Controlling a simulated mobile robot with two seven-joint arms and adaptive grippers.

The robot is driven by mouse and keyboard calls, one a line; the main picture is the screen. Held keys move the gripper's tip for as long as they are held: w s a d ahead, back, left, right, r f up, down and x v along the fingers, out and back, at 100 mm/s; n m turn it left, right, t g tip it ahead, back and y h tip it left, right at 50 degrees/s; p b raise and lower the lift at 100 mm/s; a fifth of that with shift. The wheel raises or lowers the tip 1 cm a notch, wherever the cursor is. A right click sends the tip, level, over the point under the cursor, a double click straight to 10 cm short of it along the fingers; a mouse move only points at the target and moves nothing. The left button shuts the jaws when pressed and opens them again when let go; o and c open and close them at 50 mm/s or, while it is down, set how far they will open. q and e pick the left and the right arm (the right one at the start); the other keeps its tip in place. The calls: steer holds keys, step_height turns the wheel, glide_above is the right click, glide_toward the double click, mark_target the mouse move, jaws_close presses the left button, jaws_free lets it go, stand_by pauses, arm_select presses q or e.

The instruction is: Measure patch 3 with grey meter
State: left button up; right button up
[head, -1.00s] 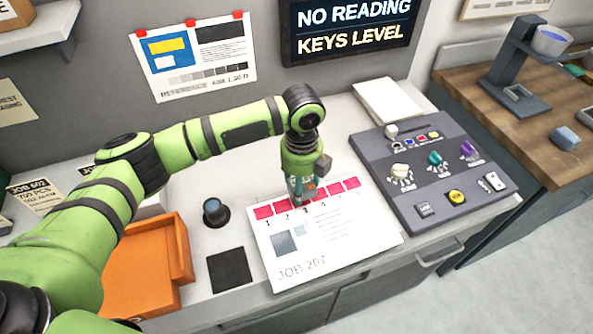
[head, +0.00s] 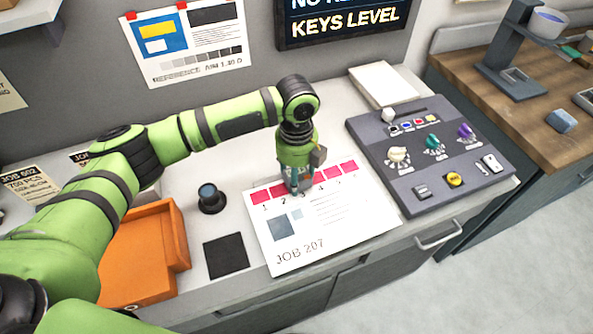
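A white sheet marked JOB 207 (head: 345,225) lies on the counter with a row of numbered red patches along its top. Patches 1 (head: 260,196) and 2 (head: 278,190) show left of my gripper. My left gripper (head: 297,186) points down over the row at about patch 3, which it mostly hides. Its teal-and-dark fingertips are low over the sheet; contact, finger opening and anything held cannot be made out. I cannot identify a grey meter for certain. A dark round device with a bluish top (head: 210,197) stands left of the sheet. My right gripper is not in view.
A grey console (head: 412,195) with knobs and keys stands right of the sheet. An orange tray (head: 145,265) and black square (head: 226,256) lie to the left. A wall screen (head: 345,22) reads KEYS LEVEL, its upper line cut off. A wooden bench (head: 555,115) is at right.

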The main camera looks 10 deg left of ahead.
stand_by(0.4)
arm_select(q)
steer(key=shift+f, duration=0.3)
stand_by(0.3)
steer(key=shift+r, duration=0.1)
stand_by(0.6)
step_height(320, 180, up, 3)
steer(key=p, duration=0.4)
stand_by(0.3)
stand_by(1.1)
